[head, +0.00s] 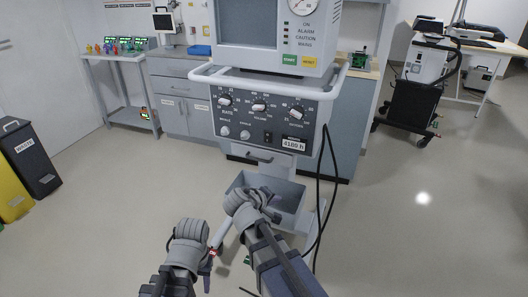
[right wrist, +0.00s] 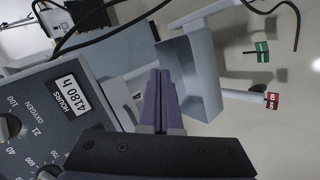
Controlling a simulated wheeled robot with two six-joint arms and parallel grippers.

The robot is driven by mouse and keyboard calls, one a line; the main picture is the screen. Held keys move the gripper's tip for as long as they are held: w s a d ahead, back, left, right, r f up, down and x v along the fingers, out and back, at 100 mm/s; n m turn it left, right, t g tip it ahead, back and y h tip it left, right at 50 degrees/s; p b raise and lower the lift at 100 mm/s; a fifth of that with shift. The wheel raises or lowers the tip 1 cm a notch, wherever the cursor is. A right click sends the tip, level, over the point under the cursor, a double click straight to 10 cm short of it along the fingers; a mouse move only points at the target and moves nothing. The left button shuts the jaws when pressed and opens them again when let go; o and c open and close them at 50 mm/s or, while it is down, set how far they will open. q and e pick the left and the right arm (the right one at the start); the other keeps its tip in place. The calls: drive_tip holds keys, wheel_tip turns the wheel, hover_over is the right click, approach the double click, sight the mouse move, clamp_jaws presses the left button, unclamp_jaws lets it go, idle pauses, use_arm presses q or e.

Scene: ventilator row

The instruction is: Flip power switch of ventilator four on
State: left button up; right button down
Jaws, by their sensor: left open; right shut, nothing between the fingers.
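The ventilator's grey control panel (head: 228,112) faces me in the head view, with several knobs and an hours meter (head: 294,143) reading about 4180 h. A small dark switch (head: 268,137) sits left of the meter; its position is too small to tell. My right gripper (head: 240,196) is below the panel, in front of the grey bin, apart from the switch. In the right wrist view its fingers (right wrist: 159,98) are shut and empty, beside the panel with the meter (right wrist: 75,100). My left gripper (head: 190,232) is lower left, open, its fingers mostly hidden.
A grey bin (head: 288,189) hangs below the panel. Black hoses (head: 325,190) run down its right side. A white rail (head: 225,78) surrounds the upper unit. A red tag (right wrist: 272,100) and a green tag (right wrist: 262,51) show in the wrist view.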

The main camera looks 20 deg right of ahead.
sight(267, 142)
drive_tip(key=w+a+r+n+t+h, duration=0.2)
drive_tip(key=w+a+r+n+t, duration=0.3)
drive_tip(key=r, duration=0.6)
drive_tip(key=shift+w+a+n+t, duration=0.4)
drive_tip(key=shift+w+a+t, duration=0.4)
drive_tip(key=shift+w+a, duration=0.25)
drive_tip(key=b+x, duration=0.1)
drive_tip(key=x, duration=1.3)
drive_tip(key=shift+b, duration=0.35)
